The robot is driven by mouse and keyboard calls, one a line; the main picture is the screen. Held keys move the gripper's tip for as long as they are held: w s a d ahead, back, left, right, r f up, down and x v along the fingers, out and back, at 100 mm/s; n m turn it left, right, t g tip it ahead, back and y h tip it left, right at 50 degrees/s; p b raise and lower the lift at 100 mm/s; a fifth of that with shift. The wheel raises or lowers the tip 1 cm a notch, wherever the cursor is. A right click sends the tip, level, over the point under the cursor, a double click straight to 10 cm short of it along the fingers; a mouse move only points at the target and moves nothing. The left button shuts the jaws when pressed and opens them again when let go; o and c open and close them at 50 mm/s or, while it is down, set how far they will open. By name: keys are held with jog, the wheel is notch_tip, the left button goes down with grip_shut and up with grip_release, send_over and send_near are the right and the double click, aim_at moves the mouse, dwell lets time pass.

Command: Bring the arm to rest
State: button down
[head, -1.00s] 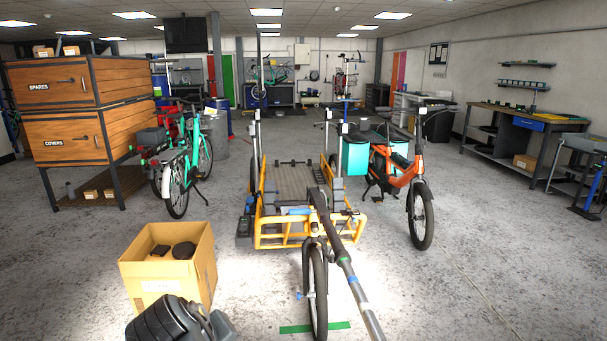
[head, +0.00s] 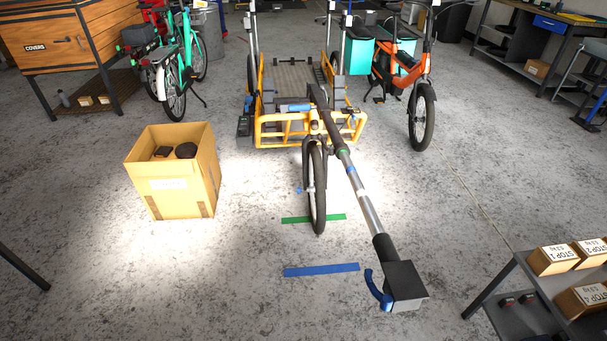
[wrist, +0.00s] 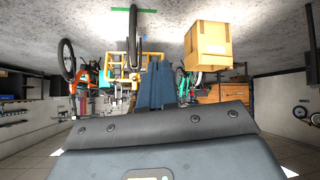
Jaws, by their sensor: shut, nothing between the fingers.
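My gripper (wrist: 158,66) shows only in the wrist view, which is upside down. Its blue fingers are together and hold nothing. The dark wrist housing (wrist: 165,135) fills the lower part of that view. The fingers point out toward the yellow cargo bike, which appears beyond them, apart from them as far as I can tell. No part of my arm shows in the head view now.
An open cardboard box (head: 178,190) is left; a shelf of labelled boxes (head: 555,262) is at lower right.

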jog(key=s+d+r+m+t, duration=0.25)
jog(key=s+d+r, duration=0.55)
jog(key=s, duration=0.5)
jog(key=s+d+r+m+t+h, duration=0.1)
jog(key=s+d+r, duration=0.1)
jog(key=s+r, duration=0.2)
jog(key=s+d+r+m+t+h, duration=0.1)
jog(key=s+d+r+t, duration=0.1)
jog(key=r, duration=0.9)
jog(key=s+d, duration=0.1)
jog(key=s, duration=0.1)
jog(key=shift+s, duration=0.35)
